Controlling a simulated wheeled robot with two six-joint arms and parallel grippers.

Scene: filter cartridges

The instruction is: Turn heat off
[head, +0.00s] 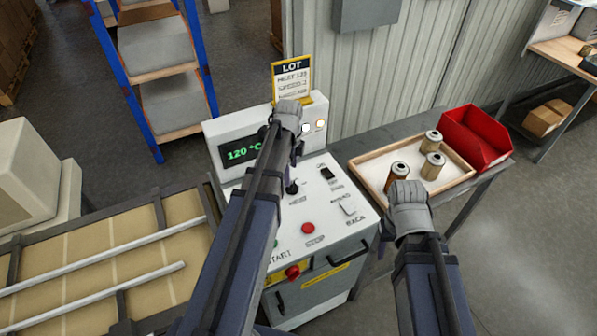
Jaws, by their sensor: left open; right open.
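The white control console (325,240) stands in the middle, with a dark display (240,151) reading 120 °C in green. A small dark heat control (292,187) sits on its sloped top above the label HEAT; its setting is not clear. My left gripper (297,150) is open and empty, over the back of the console beyond the heat control; its wrist hides part of the panel and its fingertips are hard to make out. My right gripper (408,195) is open at the front edge of the wooden tray; its fingers are mostly hidden by the wrist.
The console also bears a black switch (326,173), a white switch (347,208), a red stop button (308,228) and a LOT card (292,80). Three cartridges (433,166) stand in the wooden tray (372,172), beside a red bin (478,138). A conveyor (90,262) lies left.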

